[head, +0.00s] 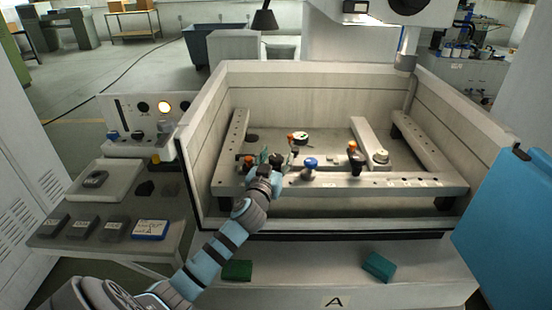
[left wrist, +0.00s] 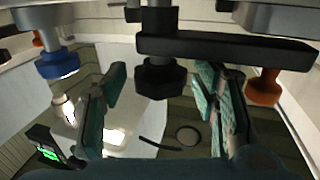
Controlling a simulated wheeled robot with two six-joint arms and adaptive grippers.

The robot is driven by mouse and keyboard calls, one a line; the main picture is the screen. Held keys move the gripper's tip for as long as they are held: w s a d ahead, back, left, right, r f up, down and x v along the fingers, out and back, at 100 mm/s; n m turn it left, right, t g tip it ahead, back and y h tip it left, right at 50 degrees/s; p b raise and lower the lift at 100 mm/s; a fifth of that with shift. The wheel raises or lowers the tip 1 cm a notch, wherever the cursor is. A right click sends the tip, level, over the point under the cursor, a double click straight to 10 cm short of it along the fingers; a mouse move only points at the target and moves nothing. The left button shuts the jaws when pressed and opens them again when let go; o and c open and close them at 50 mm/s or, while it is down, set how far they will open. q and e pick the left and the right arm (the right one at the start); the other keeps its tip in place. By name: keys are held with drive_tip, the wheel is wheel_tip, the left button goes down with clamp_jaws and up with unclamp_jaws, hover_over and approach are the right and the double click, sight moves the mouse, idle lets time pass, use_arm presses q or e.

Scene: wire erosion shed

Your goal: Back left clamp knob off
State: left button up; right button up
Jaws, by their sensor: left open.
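A black clamp knob (left wrist: 160,78) under a black clamp bar (left wrist: 225,47) shows in the left wrist view, between the fingers of my left gripper (left wrist: 161,90). The teal finger pads stand apart, with a gap on each side of the knob. In the head view my left gripper (head: 276,160) is at the front left of the work frame (head: 330,181), and its fingers partly hide the black knob there. A blue knob (head: 311,162) stands to its right and an orange knob (head: 248,159) to its left. My right gripper is out of view.
Another orange and black knob (head: 353,150) stands farther right. Tank walls (head: 210,120) enclose the frame. A side table (head: 115,256) at the left holds small blocks. Two green blocks (head: 237,271) (head: 379,266) lie on the front ledge.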

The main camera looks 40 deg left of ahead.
use_arm(q)
drive_tip(key=shift+c, duration=0.5)
drive_tip(key=c, duration=1.1)
drive_tip(key=shift+f+n+g+y+b, duration=0.15)
drive_tip(key=shift+n+g+y+b, duration=0.25)
drive_tip(key=shift+n+y+b, duration=0.35)
drive_tip(key=n+g+y+b, duration=0.4)
drive_tip(key=g+b, duration=0.1)
drive_tip(key=b, duration=0.3)
drive_tip(key=n+g+y+b, duration=0.4)
drive_tip(key=g+y+b, duration=0.1)
drive_tip(key=b, duration=0.3)
drive_tip(key=shift+n+g, duration=0.3)
drive_tip(key=shift+n, duration=0.05)
drive_tip(key=shift+n+g+b, duration=0.3)
drive_tip(key=shift+g+b, duration=0.1)
drive_tip(key=shift+b, duration=0.25)
drive_tip(key=shift+g, duration=0.3)
